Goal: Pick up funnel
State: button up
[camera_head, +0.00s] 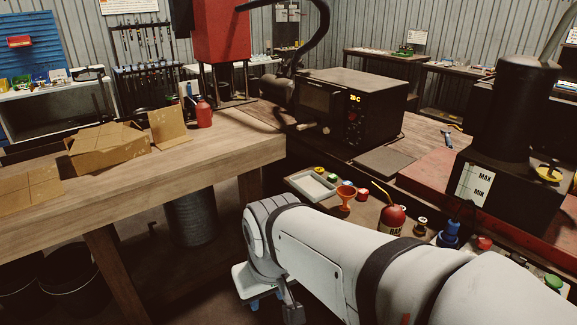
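The orange funnel (346,195) stands with its wide mouth up on the cluttered low surface in the middle of the view, left of a red oil can (392,219). My white arm reaches in from the lower right, passing in front of that surface. Its far end bends down left of the funnel and nearer the camera. My gripper (270,295) seems to be at the bottom of that bend, apart from the funnel. Its fingers are not clearly seen, so I cannot tell whether it is open or holds anything.
A pale tray (312,185) and small coloured caps sit beside the funnel. A blue bottle (449,234) stands farther right. A black oven-like machine (352,107) stands behind. A wooden workbench (220,150) with cardboard boxes (108,146) fills the left. A dark tank (510,115) stands at right.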

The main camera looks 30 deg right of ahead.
aim_at(346, 192)
jog(key=z, duration=0.3)
jog(key=i, duration=0.85)
jog(key=z, duration=0.4)
jog(key=k, duration=0.75)
jog(key=z, duration=0.25)
jog(key=i, duration=0.75)
jog(key=u, duration=0.05)
